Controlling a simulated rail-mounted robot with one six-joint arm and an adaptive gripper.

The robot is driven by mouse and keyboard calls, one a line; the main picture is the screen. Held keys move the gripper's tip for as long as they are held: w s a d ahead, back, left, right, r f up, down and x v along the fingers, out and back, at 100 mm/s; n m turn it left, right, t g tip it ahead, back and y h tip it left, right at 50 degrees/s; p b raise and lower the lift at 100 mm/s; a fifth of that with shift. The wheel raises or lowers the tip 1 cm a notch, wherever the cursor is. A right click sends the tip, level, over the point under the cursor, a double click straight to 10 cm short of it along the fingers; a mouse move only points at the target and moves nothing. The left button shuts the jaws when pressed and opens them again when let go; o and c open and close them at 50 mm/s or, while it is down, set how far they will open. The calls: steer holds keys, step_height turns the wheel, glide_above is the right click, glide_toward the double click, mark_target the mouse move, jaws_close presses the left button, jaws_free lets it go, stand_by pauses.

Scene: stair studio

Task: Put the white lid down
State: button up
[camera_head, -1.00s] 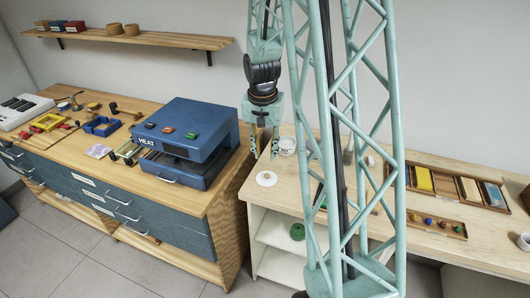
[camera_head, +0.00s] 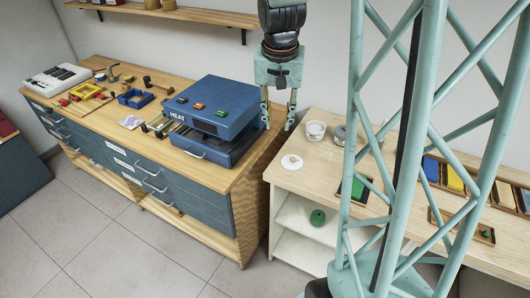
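The white lid (camera_head: 292,162) is a flat white disc with a small pale brown spot or knob at its middle. It lies on the light wood table (camera_head: 318,172) near its left front corner. My gripper (camera_head: 278,128) hangs fingers down above and slightly left of the lid in the picture. Its two fingers are apart, with nothing seen between them. The fingertips are clear of the lid.
A white jar (camera_head: 315,130) stands behind the lid, with a grey round thing (camera_head: 341,134) beside it. The blue heat press (camera_head: 212,112) stands on the left bench. My lattice column hides part of the table. A green spool (camera_head: 317,217) sits on the shelf below.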

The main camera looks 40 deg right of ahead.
steer(key=s+a+r+n+t, duration=0.1)
steer(key=s+a+r, duration=0.2)
steer(key=a+r, duration=0.2)
steer(key=s+a+r+n, duration=0.2)
steer(key=s+a+r, duration=0.1)
steer(key=a+r, duration=0.25)
steer(key=s+a+r+n, duration=0.3)
steer(key=s+a, duration=0.4)
steer(key=s, duration=0.3)
steer(key=s+a+r+n+t+y, duration=0.1)
steer(key=s+a+r, duration=0.4)
steer(key=s, duration=0.5)
steer(key=shift+s+a+r+n+t, duration=0.3)
steer(key=shift+s+a+n, duration=0.1)
steer(key=shift+a+n, duration=0.5)
step_height(320, 180, down, 7)
steer(key=b, duration=0.6)
steer(key=shift+r+b, duration=0.15)
steer(key=shift+b, duration=0.25)
steer(key=shift+d, duration=0.15)
